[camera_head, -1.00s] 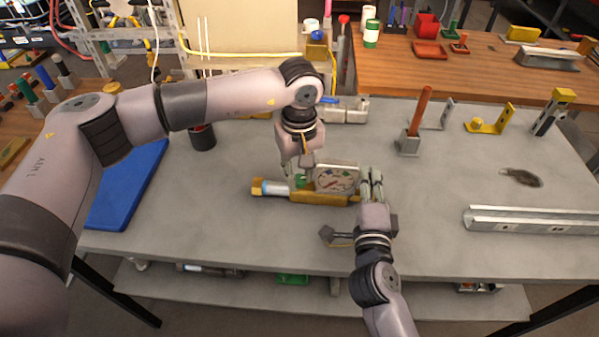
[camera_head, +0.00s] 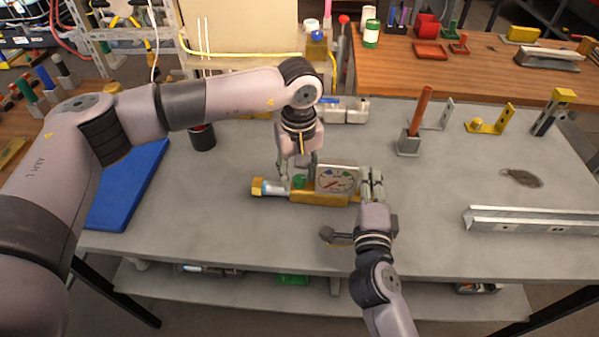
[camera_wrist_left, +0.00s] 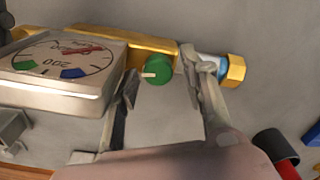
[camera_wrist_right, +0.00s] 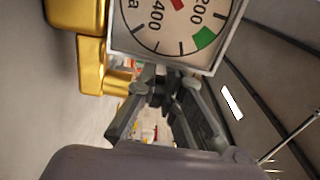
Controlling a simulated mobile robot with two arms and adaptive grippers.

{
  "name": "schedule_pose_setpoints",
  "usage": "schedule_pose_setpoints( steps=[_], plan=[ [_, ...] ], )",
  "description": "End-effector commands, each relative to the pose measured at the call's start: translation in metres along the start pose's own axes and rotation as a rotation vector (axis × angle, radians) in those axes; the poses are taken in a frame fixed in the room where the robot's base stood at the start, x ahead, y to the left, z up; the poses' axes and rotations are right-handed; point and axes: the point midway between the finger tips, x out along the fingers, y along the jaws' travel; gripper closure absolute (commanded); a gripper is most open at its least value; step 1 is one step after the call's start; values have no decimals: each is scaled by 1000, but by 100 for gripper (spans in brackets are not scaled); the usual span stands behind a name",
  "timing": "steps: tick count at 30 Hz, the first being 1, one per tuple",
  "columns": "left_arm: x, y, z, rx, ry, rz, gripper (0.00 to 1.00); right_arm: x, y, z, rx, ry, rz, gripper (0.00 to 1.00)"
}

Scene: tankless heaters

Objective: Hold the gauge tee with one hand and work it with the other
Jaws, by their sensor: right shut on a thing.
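The gauge tee has a brass body (camera_head: 318,197), a square dial gauge (camera_head: 337,179) and a green knob (camera_head: 300,181). A silver-blue pipe piece with a brass nut (camera_head: 258,187) forms its left end. My right gripper (camera_head: 371,180) is shut on the tee's right end beside the gauge; its fingers also show in the right wrist view (camera_wrist_right: 160,88), though the exact grip is partly hidden. My left gripper (camera_head: 298,175) points down at the tee with its fingers spread. In the left wrist view the green knob (camera_wrist_left: 158,69) sits between these open fingers (camera_wrist_left: 166,80), apart from both.
A grey tool (camera_head: 338,236) lies just in front of the tee. A blue mat (camera_head: 130,185) and a dark cup (camera_head: 203,137) are to the left. A red-handled post (camera_head: 410,143), brackets and a metal channel (camera_head: 530,221) stand right.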

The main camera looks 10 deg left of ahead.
Motion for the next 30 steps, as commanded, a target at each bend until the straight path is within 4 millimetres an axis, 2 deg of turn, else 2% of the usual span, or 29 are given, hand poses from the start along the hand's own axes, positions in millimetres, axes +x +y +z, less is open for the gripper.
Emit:
schedule_pose_setpoints(
  steps=[11,24,30],
  plan=[
    [-5,3,4,10,-6,5,55,0,0,2,4,-5,-1,100],
    [-68,2,1,5,-1,7,55,0,-1,2,2,-5,-3,100],
    [-80,1,1,3,-1,3,55,0,-2,2,2,-4,-3,100]
  ],
)
